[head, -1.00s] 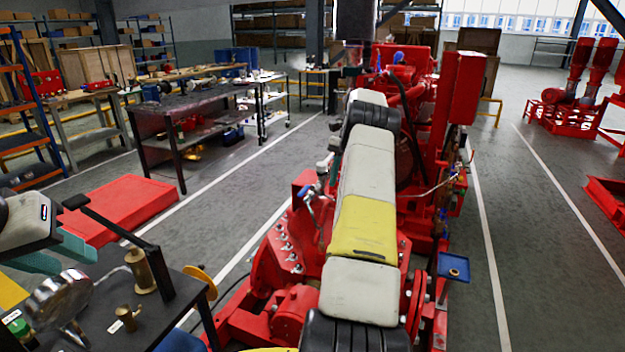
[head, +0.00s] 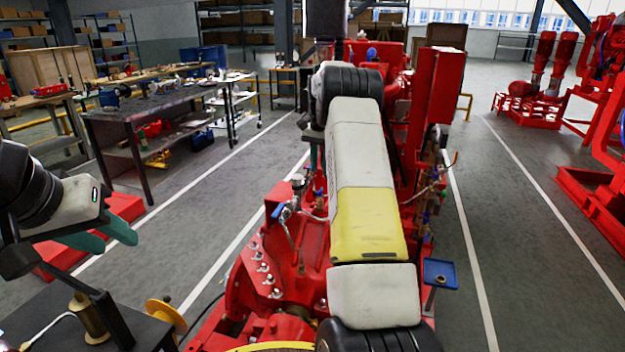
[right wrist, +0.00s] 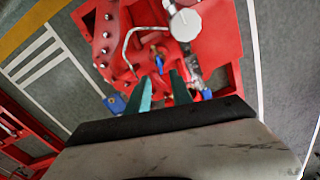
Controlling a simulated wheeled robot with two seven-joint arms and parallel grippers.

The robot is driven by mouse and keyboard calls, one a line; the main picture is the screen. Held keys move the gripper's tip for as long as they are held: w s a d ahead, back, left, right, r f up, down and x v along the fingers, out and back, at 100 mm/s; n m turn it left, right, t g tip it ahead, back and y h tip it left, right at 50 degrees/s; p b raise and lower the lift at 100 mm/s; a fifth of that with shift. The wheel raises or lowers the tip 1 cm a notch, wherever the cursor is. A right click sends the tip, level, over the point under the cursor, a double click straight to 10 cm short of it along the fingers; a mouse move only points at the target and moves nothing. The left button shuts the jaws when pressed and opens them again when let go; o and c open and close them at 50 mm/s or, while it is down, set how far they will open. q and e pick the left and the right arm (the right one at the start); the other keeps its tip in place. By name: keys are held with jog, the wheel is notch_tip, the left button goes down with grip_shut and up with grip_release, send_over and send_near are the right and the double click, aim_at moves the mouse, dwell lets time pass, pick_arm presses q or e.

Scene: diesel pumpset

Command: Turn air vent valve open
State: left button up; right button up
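A small valve with a blue handle (head: 278,210) stands on the red pumpset (head: 245,290), left of my right arm in the head view. I cannot tell for sure that it is the air vent valve. The right wrist view shows a blue handle (right wrist: 157,50) just beyond the fingertips of my right gripper (right wrist: 161,78). Those fingers are apart with nothing visibly held between them.
A round white-faced part (right wrist: 186,22) stands near the blue handle, with a bent pipe beside it. A dark table (head: 30,320) with brass parts is at lower left. Open floor lies between pumpset and workbench.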

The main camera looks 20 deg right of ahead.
aim_at(320, 189)
notch_tip(320, 189, down, 7)
jog(key=shift+f, duration=0.1)
jog(key=shift+c, duration=0.5)
grip_shut()
